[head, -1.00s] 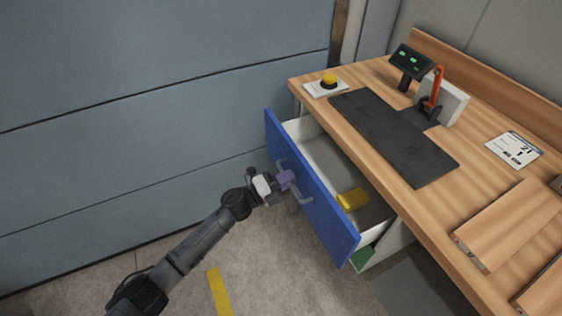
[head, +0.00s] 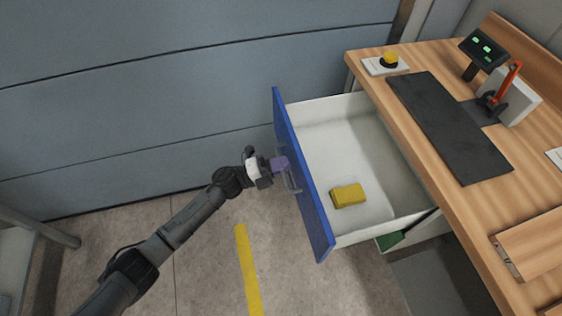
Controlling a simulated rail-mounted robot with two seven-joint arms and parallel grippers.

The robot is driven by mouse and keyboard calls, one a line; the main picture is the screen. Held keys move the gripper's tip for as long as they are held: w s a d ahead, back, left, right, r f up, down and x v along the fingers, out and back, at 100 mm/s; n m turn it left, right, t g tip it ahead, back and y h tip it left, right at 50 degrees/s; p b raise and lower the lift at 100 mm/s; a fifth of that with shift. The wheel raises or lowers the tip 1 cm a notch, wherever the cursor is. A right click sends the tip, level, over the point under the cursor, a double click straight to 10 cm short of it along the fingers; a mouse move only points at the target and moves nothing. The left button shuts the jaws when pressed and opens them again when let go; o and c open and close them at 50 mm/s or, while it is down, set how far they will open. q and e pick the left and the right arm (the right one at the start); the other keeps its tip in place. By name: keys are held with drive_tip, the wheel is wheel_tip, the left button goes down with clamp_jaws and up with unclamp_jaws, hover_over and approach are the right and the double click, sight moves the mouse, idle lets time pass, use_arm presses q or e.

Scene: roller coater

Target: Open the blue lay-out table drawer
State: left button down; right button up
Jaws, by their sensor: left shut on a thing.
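The blue-fronted drawer (head: 301,172) of the wooden lay-out table (head: 405,130) stands well out from under the table top. Its white inside shows, with a yellow block (head: 348,195) lying on the drawer floor. My left gripper (head: 283,166) is at the outer side of the blue front, shut on the grey drawer handle (head: 293,181). The gripper hides part of the handle. My right gripper is not in view.
On the table are a yellow push button (head: 389,60), a dark mat (head: 450,125), a small display (head: 483,50) and an orange-handled clamp (head: 505,85). A green item (head: 391,241) shows below the drawer. A grey panelled wall (head: 180,80) stands behind. Floor left of the drawer is clear.

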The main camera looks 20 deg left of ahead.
use_arm(q)
drive_tip(key=c, duration=1.2)
unclamp_jaws()
drive_tip(key=shift+a, duration=0.1)
drive_tip(key=p+v, duration=0.1)
drive_tip(key=v, duration=1.2)
drive_tip(key=shift+s+a+f+p, duration=0.1)
drive_tip(key=shift+s+a+p, duration=0.15)
drive_tip(key=shift+p, duration=0.15)
